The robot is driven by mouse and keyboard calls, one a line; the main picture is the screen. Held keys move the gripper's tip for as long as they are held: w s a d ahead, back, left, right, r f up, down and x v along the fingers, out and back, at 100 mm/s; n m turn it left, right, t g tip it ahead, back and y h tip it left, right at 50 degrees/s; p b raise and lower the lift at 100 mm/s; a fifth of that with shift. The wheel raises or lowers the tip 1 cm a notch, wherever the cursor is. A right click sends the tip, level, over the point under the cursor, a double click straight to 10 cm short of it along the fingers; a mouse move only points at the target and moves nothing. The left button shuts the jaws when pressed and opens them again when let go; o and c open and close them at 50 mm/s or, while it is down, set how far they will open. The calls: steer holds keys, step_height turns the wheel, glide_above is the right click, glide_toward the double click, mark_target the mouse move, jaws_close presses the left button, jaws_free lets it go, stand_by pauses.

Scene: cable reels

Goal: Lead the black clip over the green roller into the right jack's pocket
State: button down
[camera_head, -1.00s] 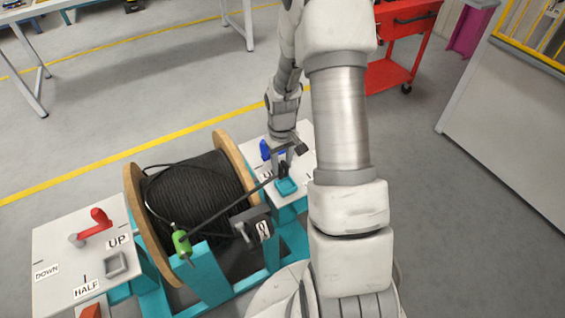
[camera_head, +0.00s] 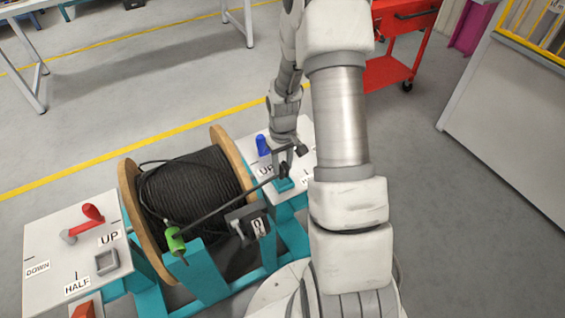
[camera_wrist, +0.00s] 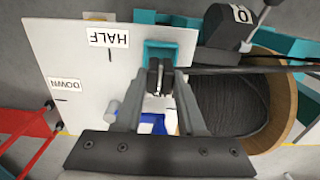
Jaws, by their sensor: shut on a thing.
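My gripper (camera_head: 286,170) is shut on the black clip (camera_wrist: 158,76) at the right jack. The teal pocket (camera_head: 285,185) is directly by the clip; in the wrist view its rim (camera_wrist: 172,46) shows just beyond the clip. I cannot tell whether the clip is inside or just above it. The black cable (camera_head: 225,205) runs fairly straight from the clip to the green roller (camera_head: 175,240), which stands on a teal post before the reel. The right jack (camera_wrist: 70,45) has a white top and a blue lever (camera_head: 262,145).
The wooden reel (camera_head: 225,150) with black cable stands between the jacks. A grey crank-like block (camera_head: 243,218) sits at its front. Open floor lies behind.

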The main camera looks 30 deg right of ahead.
steer(key=shift+f+b, duration=1.15)
steer(key=shift+f, duration=0.75)
steer(key=shift+c, duration=2.1)
jaws_free()
steer(key=shift+r, duration=0.15)
step_height(320, 180, up, 17)
steer(key=p, duration=0.4)
steer(key=shift+r, duration=0.1)
